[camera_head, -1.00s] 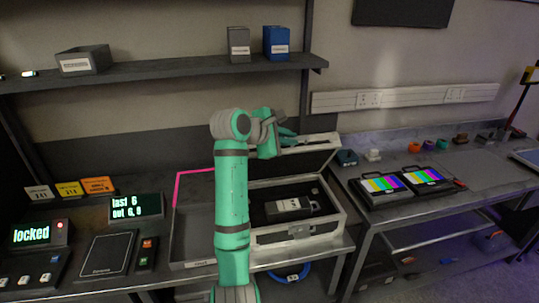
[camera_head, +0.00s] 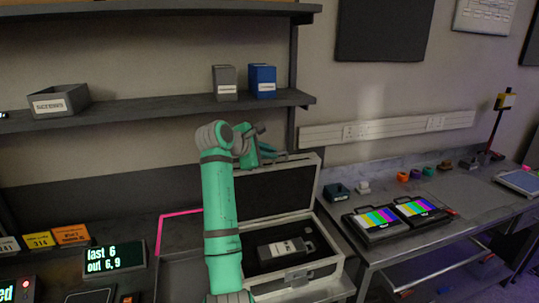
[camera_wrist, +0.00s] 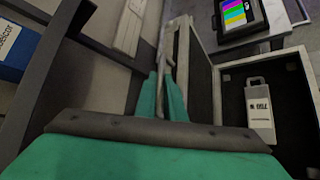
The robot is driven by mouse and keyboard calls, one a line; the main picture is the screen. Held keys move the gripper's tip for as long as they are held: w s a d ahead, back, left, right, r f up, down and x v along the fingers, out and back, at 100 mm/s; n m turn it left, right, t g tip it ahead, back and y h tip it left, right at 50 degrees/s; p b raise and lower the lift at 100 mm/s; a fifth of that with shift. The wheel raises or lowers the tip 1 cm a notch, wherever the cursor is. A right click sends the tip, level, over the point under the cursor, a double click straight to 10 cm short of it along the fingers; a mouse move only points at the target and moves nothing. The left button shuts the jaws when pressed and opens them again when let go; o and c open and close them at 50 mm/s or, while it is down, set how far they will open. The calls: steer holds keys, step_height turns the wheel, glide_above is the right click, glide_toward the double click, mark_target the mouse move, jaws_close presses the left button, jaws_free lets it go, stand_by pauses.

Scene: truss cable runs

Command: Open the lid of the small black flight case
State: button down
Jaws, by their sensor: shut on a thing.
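The small black flight case (camera_head: 328,266) with silver edges sits on the bench. Its lid (camera_head: 272,192) stands raised, close to upright, at the back of the case. A grey labelled device (camera_head: 285,247) lies inside the black interior, and it also shows in the wrist view (camera_wrist: 260,108). My gripper (camera_head: 275,153) is at the lid's upper edge. In the wrist view my gripper (camera_wrist: 167,85) has its teal fingers closed on the lid's edge, with the lid (camera_wrist: 197,75) running away from it. The exact contact is partly hidden by the gripper.
A shelf (camera_head: 170,110) with a grey bin (camera_head: 58,101), a grey box and a blue box (camera_head: 262,81) is above and behind the arm. Two colour-bar monitors (camera_head: 376,222) stand on the right bench. A pink-edged tray lies left of the case.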

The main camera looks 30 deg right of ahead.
steer(key=shift+f, duration=0.2)
steer(key=c, duration=1.8)
jaws_free()
steer(key=shift+s, duration=0.1)
steer(key=shift+c, duration=0.2)
steer(key=shift+r, duration=0.1)
